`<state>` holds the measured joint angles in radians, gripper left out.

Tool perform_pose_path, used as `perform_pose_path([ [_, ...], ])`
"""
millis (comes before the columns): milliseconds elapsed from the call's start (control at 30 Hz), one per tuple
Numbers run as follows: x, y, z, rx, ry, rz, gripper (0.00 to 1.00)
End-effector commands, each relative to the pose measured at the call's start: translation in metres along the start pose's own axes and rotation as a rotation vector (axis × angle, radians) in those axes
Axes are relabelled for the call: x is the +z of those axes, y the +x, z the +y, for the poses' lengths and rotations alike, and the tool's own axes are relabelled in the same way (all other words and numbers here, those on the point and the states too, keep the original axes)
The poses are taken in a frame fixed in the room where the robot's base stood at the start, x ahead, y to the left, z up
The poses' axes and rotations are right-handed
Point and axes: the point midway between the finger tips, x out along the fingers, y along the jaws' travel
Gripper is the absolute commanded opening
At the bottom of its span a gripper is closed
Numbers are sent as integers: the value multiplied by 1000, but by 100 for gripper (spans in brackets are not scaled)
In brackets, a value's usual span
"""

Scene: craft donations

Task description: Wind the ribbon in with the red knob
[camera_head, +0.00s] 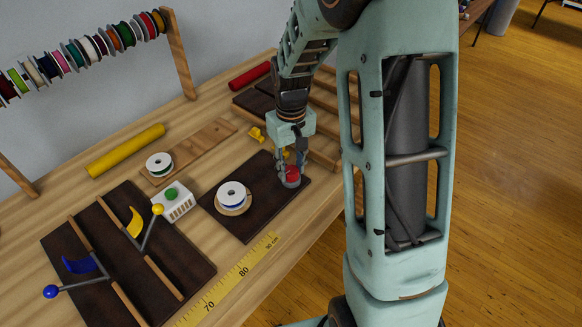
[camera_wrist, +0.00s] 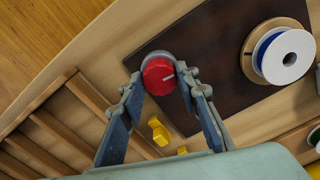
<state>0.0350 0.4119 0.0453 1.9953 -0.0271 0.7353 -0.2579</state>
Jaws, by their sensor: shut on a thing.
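The red knob (camera_head: 292,174) stands on a grey base near the right corner of a dark board (camera_head: 246,228). In the wrist view the red knob (camera_wrist: 157,74) has a white mark pointing right. My gripper (camera_head: 290,167) comes down from above with its fingers on both sides of the knob; the wrist view shows the fingertips (camera_wrist: 161,80) closed around it. A white spool with blue ribbon (camera_head: 232,190) lies on a round wooden disc on the same board; it also shows in the wrist view (camera_wrist: 283,55). I cannot see any loose length of ribbon.
A yellow ruler strip (camera_head: 227,282) runs along the table's front edge. A white box with a green button (camera_head: 173,203) and a board with blue and yellow levers (camera_head: 110,262) are left. A yellow piece (camera_head: 257,134) and a slatted wooden rack (camera_head: 322,115) lie behind my gripper.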

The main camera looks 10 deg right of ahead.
Motion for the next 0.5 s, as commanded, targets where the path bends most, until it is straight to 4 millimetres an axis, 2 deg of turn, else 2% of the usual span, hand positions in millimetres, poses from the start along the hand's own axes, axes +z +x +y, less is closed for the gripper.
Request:
perform_pose_path([
  [200,0,0,0,1,186,1,5],
  [500,0,-1,0,0,374,1,5],
])
